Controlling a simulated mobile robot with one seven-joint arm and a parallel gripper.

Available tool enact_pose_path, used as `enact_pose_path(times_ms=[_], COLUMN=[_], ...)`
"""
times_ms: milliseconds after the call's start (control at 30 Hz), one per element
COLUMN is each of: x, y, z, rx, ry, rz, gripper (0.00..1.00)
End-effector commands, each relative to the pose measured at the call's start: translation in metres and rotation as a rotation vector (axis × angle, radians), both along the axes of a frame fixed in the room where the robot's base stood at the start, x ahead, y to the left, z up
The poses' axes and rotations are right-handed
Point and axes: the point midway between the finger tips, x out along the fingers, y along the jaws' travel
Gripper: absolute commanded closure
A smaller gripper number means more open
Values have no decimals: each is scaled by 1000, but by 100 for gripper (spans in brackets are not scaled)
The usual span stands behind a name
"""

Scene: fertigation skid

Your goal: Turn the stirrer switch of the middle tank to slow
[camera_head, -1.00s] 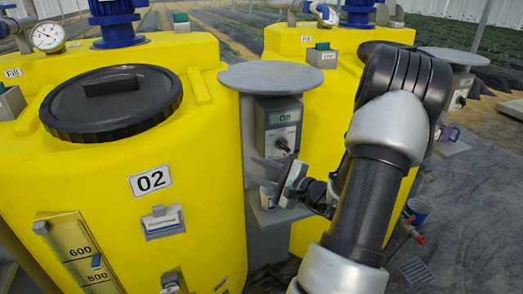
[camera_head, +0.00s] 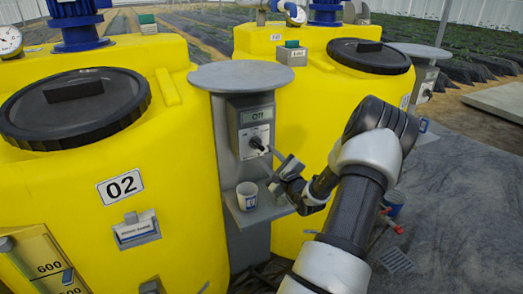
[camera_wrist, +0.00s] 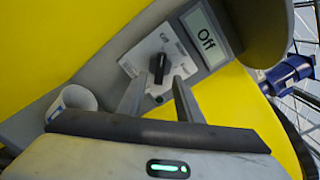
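The yellow tank marked 02 (camera_head: 180,215) stands at the left in the head view. Beside it, a grey post carries a switch box whose display (camera_head: 258,115) reads Off. The black stirrer knob (camera_head: 257,143) sits below the display. In the wrist view the knob (camera_wrist: 158,68) is upright in the picture on a pale plate, with the Off display (camera_wrist: 206,40) to its right. My gripper (camera_wrist: 159,80) is open, its two fingers apart at the knob's lower end and pointing towards it. Contact cannot be told. In the head view my gripper (camera_head: 268,150) is just right of the knob.
A white cup (camera_head: 247,198) stands on the small shelf (camera_head: 265,214) under the switch box. A round grey top (camera_head: 238,76) overhangs the box. Another yellow tank (camera_head: 300,130) stands behind and to the right.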

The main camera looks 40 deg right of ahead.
Motion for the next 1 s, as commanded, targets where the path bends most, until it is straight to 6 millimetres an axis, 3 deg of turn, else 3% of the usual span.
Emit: enact_pose_path(times_ms=[100, 300, 667, 867, 1000], x=[22, 44, 49, 49, 49], y=[-7, -13, -16, -15, -16], z=[0, -1, 0, 0, 0], rx=[1, 0, 0, 0, 1], ry=[-2, 0, 1, 1, 0], rz=[0, 1, 1, 1, 1], gripper=[68, 68, 68, 98, 100])
